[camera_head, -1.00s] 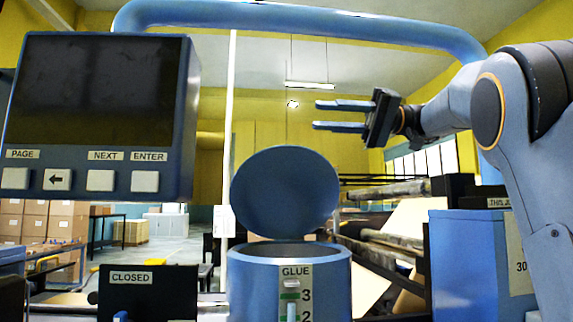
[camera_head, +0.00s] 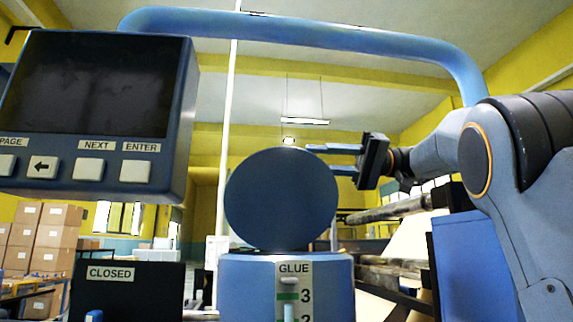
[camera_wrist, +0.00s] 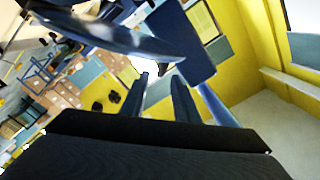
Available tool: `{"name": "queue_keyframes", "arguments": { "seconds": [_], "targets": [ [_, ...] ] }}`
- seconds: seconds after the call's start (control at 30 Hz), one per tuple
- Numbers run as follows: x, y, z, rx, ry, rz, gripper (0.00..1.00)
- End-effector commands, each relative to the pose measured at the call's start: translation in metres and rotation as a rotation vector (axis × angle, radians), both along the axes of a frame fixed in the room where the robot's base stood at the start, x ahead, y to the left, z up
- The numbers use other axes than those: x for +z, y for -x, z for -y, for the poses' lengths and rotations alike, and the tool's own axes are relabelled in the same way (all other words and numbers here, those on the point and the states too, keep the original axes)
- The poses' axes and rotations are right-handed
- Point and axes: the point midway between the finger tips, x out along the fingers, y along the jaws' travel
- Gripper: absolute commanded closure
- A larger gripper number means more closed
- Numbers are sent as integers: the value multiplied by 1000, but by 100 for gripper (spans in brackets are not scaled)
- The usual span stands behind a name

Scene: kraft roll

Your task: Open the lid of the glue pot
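The blue glue pot (camera_head: 245,285) stands at the bottom middle of the head view, with a GLUE label and a level scale on its front. Its round blue lid (camera_head: 281,200) stands up on edge at the pot's rim, raised open. The pot's inside is hidden from this low angle. My gripper (camera_head: 325,160) is at the lid's upper right, fingers pointing left, apart and with nothing seen between them. The lower fingertip is partly hidden behind the lid's edge; contact cannot be told. In the wrist view my gripper (camera_wrist: 157,88) shows two separated fingers.
A control panel (camera_head: 95,110) with buttons hangs at the left. A black CLOSED sign plate (camera_head: 130,292) stands left of the pot. A thick blue tube (camera_head: 300,27) arches overhead. Rollers (camera_head: 400,207) and a blue box (camera_head: 470,265) lie to the right. Stacked cartons (camera_head: 45,240) are far left.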

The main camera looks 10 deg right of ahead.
Motion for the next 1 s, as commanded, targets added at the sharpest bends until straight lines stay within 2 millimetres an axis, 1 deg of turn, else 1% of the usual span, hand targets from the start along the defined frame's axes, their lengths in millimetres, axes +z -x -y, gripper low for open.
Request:
{"name": "queue_keyframes", "arguments": {
  "seconds": [0.3, 0.43, 0.6, 0.83, 0.87, 1.0],
  "targets": [
    [2, 2, -48, 3, 0, 0, 72],
    [2, 2, -62, 2, 1, -1, 72],
    [1, 2, -71, 1, 1, 0, 72],
    [0, 1, -72, 1, 1, 0, 72],
    [0, 1, -71, 1, 1, 0, 74],
    [0, 1, -71, 1, 1, 0, 97]
  ]
}}
